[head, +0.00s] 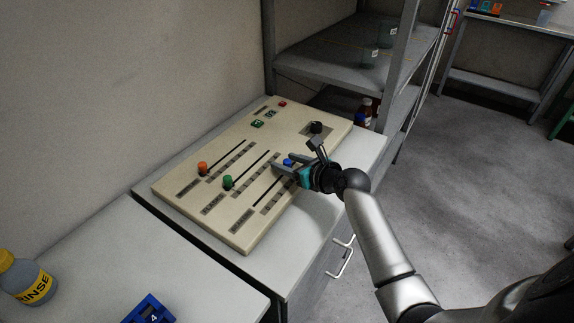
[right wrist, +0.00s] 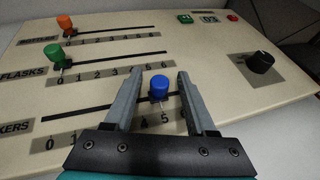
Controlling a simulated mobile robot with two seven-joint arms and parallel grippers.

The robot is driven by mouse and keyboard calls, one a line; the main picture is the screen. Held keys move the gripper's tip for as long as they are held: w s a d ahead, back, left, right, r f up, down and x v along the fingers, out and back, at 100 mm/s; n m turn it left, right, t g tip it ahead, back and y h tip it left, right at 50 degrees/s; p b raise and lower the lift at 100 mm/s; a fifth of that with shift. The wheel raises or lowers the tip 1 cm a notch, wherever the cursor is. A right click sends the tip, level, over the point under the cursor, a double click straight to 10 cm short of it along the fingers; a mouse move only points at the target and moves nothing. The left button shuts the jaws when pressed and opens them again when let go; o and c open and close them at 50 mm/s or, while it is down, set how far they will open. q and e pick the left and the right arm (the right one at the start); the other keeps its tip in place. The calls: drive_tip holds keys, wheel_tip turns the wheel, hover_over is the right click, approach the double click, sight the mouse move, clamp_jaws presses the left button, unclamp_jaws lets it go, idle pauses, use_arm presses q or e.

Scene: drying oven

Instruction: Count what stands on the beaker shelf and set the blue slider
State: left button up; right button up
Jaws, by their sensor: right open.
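The blue slider (head: 288,162) is on the nearest track of the beige control panel (head: 240,240). In the right wrist view the blue knob (right wrist: 159,88) stands between the fingers of my open right gripper (right wrist: 155,90), with a small gap visible on each side. It sits near the 5 of its scale; the label ending in "KERS" (right wrist: 17,128) is partly cut off. In the head view my right gripper (head: 285,170) is over this track. Two clear beakers, one farther back (head: 387,33) and one nearer (head: 368,57), show on the metal shelf (head: 320,60). My left gripper is out of view.
The orange slider (head: 202,167) and green slider (head: 228,182) stand at 0. A black dial (head: 316,127) and small buttons are at the panel's far end. Bottles (head: 365,108) stand low in the rack. A rinse bottle (head: 22,278) and blue timer (head: 150,312) are at lower left.

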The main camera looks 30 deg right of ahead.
drive_tip(key=shift+w, duration=0.1)
clamp_jaws()
idle(0.5)
idle(1.0)
